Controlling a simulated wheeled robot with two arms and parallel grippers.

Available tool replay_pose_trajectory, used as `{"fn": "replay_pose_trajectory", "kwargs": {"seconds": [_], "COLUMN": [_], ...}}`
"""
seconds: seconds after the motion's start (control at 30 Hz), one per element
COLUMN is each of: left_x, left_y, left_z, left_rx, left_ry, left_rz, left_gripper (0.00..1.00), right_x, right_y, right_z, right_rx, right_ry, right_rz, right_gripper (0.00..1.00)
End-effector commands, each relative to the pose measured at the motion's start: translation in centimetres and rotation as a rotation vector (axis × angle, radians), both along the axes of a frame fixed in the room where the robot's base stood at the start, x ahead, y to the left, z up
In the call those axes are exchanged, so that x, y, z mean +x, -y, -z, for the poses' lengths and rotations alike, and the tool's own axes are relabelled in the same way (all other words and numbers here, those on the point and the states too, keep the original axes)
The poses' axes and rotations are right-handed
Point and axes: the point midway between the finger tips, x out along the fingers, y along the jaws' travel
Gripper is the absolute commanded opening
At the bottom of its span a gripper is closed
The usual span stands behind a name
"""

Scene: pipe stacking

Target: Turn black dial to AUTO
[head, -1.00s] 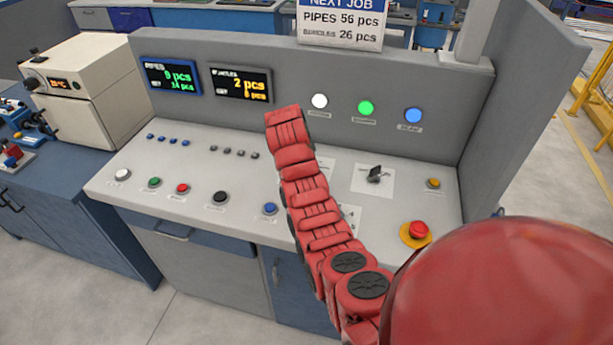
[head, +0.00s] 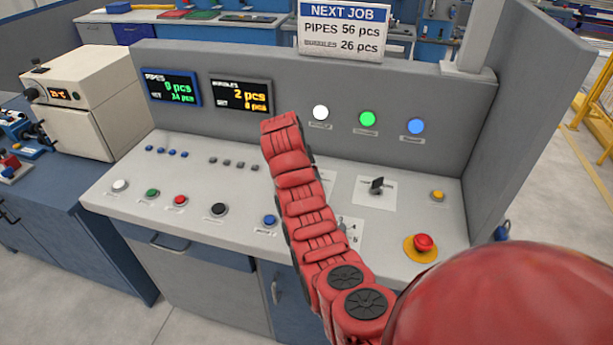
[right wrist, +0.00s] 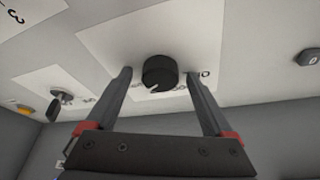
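The black dial (right wrist: 160,72) is round with a white pointer mark and sits on a white label plate (right wrist: 110,40) in the right wrist view. Its pointer faces the lower left of that picture. My right gripper (right wrist: 158,74) is open, with one finger on each side of the dial; I cannot tell whether they touch it. Lettering beside the right-hand finger is partly covered and not readable. In the head view my red right arm reaches over the console and hides the dial and its own gripper. My left gripper is not in view.
A black lever switch (head: 377,186) on a white plate is right of my arm; it also shows in the right wrist view (right wrist: 58,104). A red emergency button (head: 424,243) and yellow button (head: 437,195) are further right. A grey back panel (head: 450,110) rises behind.

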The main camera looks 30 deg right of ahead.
Motion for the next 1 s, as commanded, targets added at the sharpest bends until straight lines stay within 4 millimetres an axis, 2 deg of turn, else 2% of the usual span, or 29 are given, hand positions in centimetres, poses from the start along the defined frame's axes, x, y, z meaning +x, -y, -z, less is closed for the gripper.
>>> {"fn": "replay_pose_trajectory", "kwargs": {"seconds": [0.33, 0.5, 0.53, 0.6, 1.0], "left_x": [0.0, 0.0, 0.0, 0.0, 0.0], "left_y": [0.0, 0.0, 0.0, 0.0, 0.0], "left_z": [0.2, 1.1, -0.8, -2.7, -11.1], "left_rx": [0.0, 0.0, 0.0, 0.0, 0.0], "left_ry": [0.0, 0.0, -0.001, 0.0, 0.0], "left_rz": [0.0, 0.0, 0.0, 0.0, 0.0], "left_gripper": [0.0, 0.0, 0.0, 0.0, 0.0], "right_x": [0.0, -0.1, -0.3, -0.5, -1.2], "right_y": [-0.2, -1.2, -1.3, -1.6, -3.9], "right_z": [-0.5, -3.0, -4.2, -5.3, -11.0], "right_rx": [-0.001, -0.003, -0.002, -0.001, -0.003], "right_ry": [0.003, 0.011, 0.004, 0.0, 0.0], "right_rz": [-0.001, -0.004, -0.002, -0.002, -0.003], "right_gripper": [0.87, 0.87, 0.87, 0.87, 0.87]}}
